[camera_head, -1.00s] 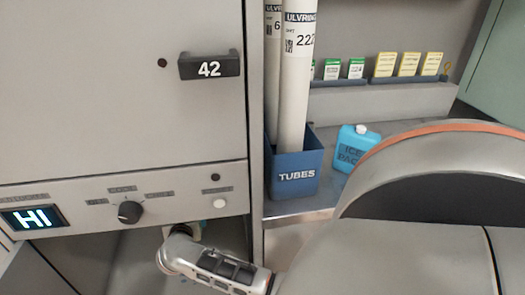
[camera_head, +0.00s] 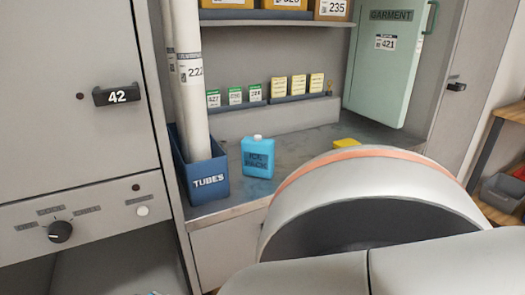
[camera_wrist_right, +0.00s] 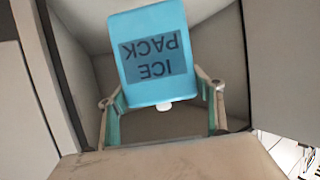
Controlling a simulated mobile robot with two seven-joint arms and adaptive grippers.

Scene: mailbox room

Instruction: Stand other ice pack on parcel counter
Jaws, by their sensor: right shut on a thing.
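A blue ice pack (camera_head: 258,157) with a white cap stands upright on the grey parcel counter (camera_head: 302,148) in the head view, just right of the tubes bin. A second blue ice pack (camera_wrist_right: 155,55) shows in the right wrist view, its lettering upside down and its white cap toward the camera. My right gripper (camera_wrist_right: 162,92) is shut on it, with a finger at each side. The right gripper is not visible in the head view. My left gripper is in neither view.
The blue tubes bin (camera_head: 207,180) holds tall white tubes. A yellow object (camera_head: 346,142) lies farther right on the counter, partly behind my arm. Small green and yellow boxes line the back ledge. Grey walls surround the held pack in the wrist view.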

